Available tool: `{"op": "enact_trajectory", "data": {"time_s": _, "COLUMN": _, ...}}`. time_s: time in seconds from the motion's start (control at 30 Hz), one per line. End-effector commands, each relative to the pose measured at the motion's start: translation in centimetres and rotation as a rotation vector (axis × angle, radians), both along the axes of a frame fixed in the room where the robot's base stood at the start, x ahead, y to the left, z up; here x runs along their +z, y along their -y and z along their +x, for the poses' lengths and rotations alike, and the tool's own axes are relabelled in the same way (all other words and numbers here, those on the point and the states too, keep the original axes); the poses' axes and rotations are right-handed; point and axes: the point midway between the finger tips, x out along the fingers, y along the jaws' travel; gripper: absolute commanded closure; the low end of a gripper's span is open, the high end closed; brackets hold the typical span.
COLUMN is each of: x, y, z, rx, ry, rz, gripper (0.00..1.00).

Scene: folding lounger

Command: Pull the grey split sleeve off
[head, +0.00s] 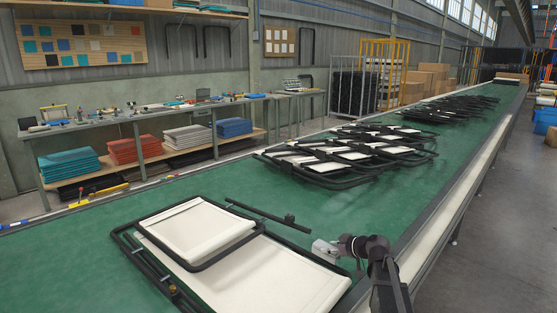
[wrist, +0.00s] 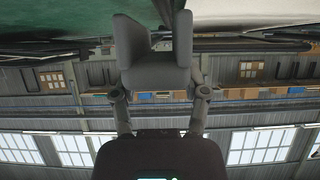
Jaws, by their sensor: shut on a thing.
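The folding lounger (head: 243,270) lies on the green belt, with black tube frames and cream fabric. Its smaller framed panel (head: 190,226) lies over the larger one. My gripper (head: 327,249) is at the lounger's right side, shut on the pale grey split sleeve (head: 322,252). In the wrist view the sleeve (wrist: 155,78) is a grey U-shaped block between my fingers, its open side toward the top of the picture. I see no tube clearly inside the slot, and cannot tell whether the sleeve touches the frame.
A loose black bar with a knob (head: 268,216) lies behind the lounger. Stacked loungers (head: 345,155) lie farther along the belt (head: 200,187). A workbench (head: 140,118) with tools stands at the back left. The belt left of the lounger is mostly clear.

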Motion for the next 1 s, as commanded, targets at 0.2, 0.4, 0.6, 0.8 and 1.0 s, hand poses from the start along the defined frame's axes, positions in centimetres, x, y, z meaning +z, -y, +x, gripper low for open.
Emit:
{"op": "enact_trajectory", "data": {"time_s": 0.2, "x": 0.8, "y": 0.0, "z": 0.0, "rx": 0.000, "ry": 0.000, "rz": 0.000, "gripper": 1.00}}
{"op": "enact_trajectory", "data": {"time_s": 0.4, "x": 1.3, "y": 0.0, "z": 0.0, "rx": 0.000, "ry": 0.000, "rz": 0.000, "gripper": 1.00}}
{"op": "enact_trajectory", "data": {"time_s": 0.6, "x": 1.4, "y": 0.0, "z": 0.0, "rx": 0.000, "ry": 0.000, "rz": 0.000, "gripper": 1.00}}
{"op": "enact_trajectory", "data": {"time_s": 0.8, "x": 1.3, "y": 0.0, "z": 0.0, "rx": 0.000, "ry": 0.000, "rz": 0.000, "gripper": 1.00}}
{"op": "enact_trajectory", "data": {"time_s": 1.0, "x": 1.7, "y": 0.0, "z": 0.0, "rx": 0.000, "ry": 0.000, "rz": 0.000, "gripper": 1.00}}
